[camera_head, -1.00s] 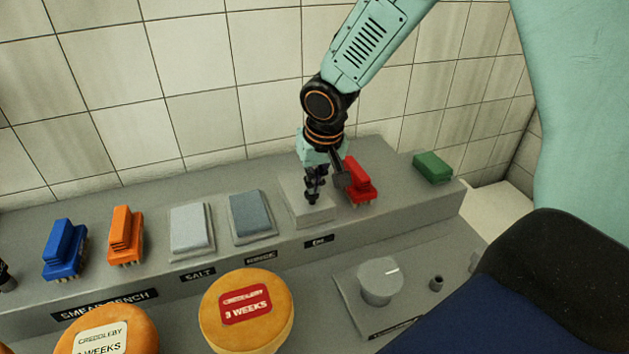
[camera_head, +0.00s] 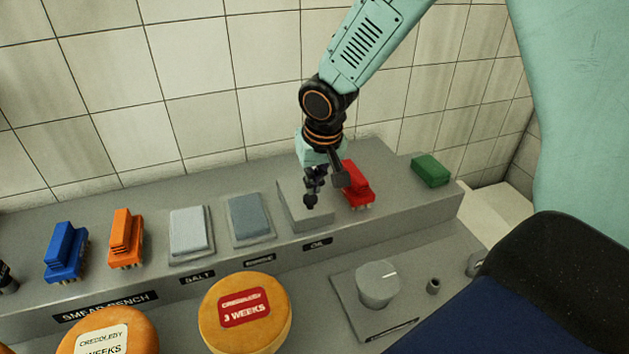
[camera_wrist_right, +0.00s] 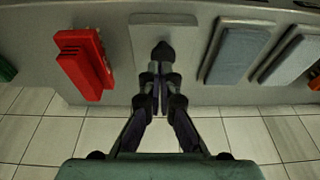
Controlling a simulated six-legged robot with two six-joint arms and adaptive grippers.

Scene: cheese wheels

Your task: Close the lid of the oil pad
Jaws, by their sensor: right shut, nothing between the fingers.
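The oil pad (camera_head: 291,207) is a plain grey block behind the OIL label (camera_head: 318,244) on the bench's raised ledge. Its grey lid (camera_wrist_right: 137,60) looks flat over the pad, and no coloured pad surface shows. My right gripper (camera_head: 310,203) is shut and empty, pointing down over the block's front half. In the right wrist view its closed fingertips (camera_wrist_right: 161,52) are over the lid's grey face. I cannot tell whether they touch it. The fingers hide part of the lid. My left gripper is not in view.
A red brush (camera_head: 356,187) stands close right of the oil pad, with a green block (camera_head: 431,170) beyond. The rinse pad (camera_head: 249,216) and salt pad (camera_head: 188,231) are left. Orange (camera_head: 126,238) and blue (camera_head: 65,250) brushes stand farther left.

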